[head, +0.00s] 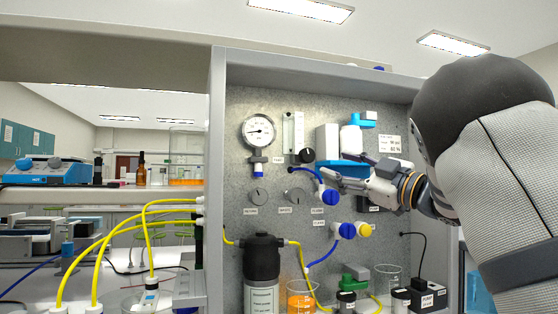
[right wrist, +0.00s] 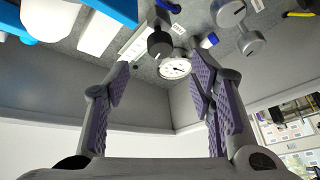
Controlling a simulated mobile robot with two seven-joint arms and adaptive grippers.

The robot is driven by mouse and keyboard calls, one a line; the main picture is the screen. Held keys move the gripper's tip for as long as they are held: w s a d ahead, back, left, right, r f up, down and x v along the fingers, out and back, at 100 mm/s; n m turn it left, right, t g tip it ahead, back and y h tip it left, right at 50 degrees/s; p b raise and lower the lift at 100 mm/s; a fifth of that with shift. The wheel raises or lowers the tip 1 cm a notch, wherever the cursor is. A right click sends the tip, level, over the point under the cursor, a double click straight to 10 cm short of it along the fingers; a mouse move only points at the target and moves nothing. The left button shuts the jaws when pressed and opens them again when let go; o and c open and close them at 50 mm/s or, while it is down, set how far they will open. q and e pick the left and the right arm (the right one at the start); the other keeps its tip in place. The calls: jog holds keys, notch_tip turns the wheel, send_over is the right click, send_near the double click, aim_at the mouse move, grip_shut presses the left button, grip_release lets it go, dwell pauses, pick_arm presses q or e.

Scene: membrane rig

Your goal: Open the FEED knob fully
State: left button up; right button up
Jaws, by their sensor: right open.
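The grey panel (head: 280,230) carries several knobs with labels too small to read, so I cannot tell which is FEED. A black knob (head: 307,155) sits beside the flow tube, and two grey knobs (head: 258,196) (head: 297,196) are below it. My right gripper (head: 341,168) is open and empty in front of the panel. In the right wrist view, the black knob (right wrist: 160,43) shows beyond the open fingers (right wrist: 160,80). My left gripper is out of view.
A round gauge (head: 258,131) and a flow tube (head: 293,132) are on the upper panel. A black-capped canister (head: 262,262), an orange beaker (head: 301,297) and yellow tubing stand below. A blue-and-white unit (head: 330,145) juts out by the gripper. The cabinet's left wall (head: 216,180) bounds the space.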

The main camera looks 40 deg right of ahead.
aim_at(310, 156)
jog(key=x, duration=1)
jog(key=shift+w+a+r, duration=0.1)
jog(key=shift+w+r, duration=0.15)
jog(key=shift+w, duration=0.1)
jog(key=c, duration=1.2)
